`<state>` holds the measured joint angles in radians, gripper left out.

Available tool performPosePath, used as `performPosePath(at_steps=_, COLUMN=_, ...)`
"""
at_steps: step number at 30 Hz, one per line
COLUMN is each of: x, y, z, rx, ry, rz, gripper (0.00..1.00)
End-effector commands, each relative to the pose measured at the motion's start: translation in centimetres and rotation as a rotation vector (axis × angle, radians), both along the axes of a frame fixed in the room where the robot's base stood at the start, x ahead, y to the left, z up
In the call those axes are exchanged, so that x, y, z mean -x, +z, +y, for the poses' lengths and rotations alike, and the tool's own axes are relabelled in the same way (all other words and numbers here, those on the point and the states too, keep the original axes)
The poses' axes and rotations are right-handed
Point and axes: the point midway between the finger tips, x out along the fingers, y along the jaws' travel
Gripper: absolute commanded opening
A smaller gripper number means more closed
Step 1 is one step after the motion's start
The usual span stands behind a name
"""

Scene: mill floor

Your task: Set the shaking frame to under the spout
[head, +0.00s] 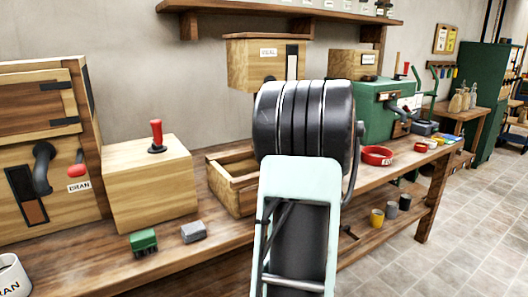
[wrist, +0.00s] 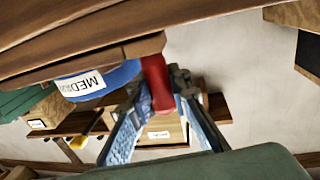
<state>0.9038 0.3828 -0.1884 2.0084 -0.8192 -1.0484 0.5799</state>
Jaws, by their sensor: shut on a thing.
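In the wrist view my gripper (wrist: 157,92) is shut on an upright red handle (wrist: 156,72), a blue finger on each side. The handle meets the end of a wooden part (wrist: 140,46), which looks like the shaking frame. A blue sieve (wrist: 115,78) with a label starting "MED" sits against this wood. In the head view my arm hides the gripper and the handle. An open wooden tray-like structure (head: 215,178) lies on the bench, its right end behind my arm. A labelled wooden box (head: 245,66) hangs above it; I cannot make out a spout opening.
A bran cabinet (head: 30,120) and a wooden block (head: 150,190) with a red lever (head: 156,135) stand left. Small green (head: 143,241) and grey (head: 193,232) pieces lie in front. A red sieve (head: 376,155) and a green machine (head: 370,105) are right.

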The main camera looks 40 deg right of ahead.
Motion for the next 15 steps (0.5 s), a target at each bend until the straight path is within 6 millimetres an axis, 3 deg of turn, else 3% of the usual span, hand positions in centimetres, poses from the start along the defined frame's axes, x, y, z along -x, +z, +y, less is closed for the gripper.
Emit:
performPosePath(at_steps=12, x=0.19, y=0.27, z=-0.65, rx=0.003, ry=-0.008, rz=-0.004, gripper=0.0)
performPosePath(at_steps=13, x=0.19, y=0.28, z=-0.66, rx=0.003, ry=-0.008, rz=-0.004, gripper=0.2)
performPosePath(at_steps=15, x=0.21, y=0.29, z=-0.66, rx=0.003, ry=-0.008, rz=-0.004, gripper=0.27)
